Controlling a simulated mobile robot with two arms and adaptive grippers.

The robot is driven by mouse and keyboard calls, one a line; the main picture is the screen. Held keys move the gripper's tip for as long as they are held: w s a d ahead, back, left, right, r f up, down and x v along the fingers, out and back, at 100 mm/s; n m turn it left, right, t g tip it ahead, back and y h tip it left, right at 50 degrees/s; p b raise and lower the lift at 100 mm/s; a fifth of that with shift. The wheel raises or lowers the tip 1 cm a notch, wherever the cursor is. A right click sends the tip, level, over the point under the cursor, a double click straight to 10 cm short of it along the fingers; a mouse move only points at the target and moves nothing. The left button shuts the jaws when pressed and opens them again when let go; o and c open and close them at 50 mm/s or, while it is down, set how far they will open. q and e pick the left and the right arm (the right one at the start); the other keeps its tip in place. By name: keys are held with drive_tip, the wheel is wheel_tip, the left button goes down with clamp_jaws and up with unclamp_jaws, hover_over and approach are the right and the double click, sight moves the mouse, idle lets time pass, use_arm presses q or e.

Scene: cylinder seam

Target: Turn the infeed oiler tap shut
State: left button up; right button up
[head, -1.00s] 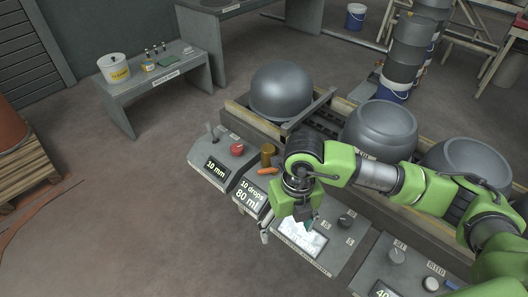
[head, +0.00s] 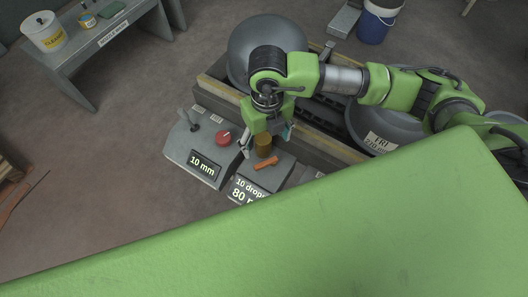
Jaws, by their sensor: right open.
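The oiler has an amber-brown cylinder (head: 264,146) on a grey box, with an orange tap lever (head: 266,163) just in front of it. The box front bears a sign (head: 247,191) reading "10 drops" and "80 m", cut off by a green surface. My right gripper (head: 268,139) points down above the oiler, open, one finger on each side of the cylinder's upper part in the picture. I cannot tell whether it touches the cylinder. The orange lever lies clear of the fingers, at a slight slant. My left gripper is not in view.
A grey box with a red knob (head: 222,138), a small lever and a "10 mm" sign (head: 202,166) stands left of the oiler. A grey dome (head: 242,50) sits on the line behind. A large green part of mine hides the lower view.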

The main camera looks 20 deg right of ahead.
sight(266, 162)
wheel_tip(266, 162, down, 4)
drive_tip(key=shift+s+r+p, duration=0.1)
drive_tip(key=shift+r+p, duration=0.05)
drive_tip(key=shift+p, duration=0.25)
drive_tip(key=f, duration=0.4)
drive_tip(key=f+p, duration=0.1)
drive_tip(key=f, duration=0.1)
drive_tip(key=shift+w+f, duration=0.2)
drive_tip(key=shift+w, duration=0.05)
drive_tip(key=shift+f, duration=0.85)
drive_tip(key=c, duration=1.1)
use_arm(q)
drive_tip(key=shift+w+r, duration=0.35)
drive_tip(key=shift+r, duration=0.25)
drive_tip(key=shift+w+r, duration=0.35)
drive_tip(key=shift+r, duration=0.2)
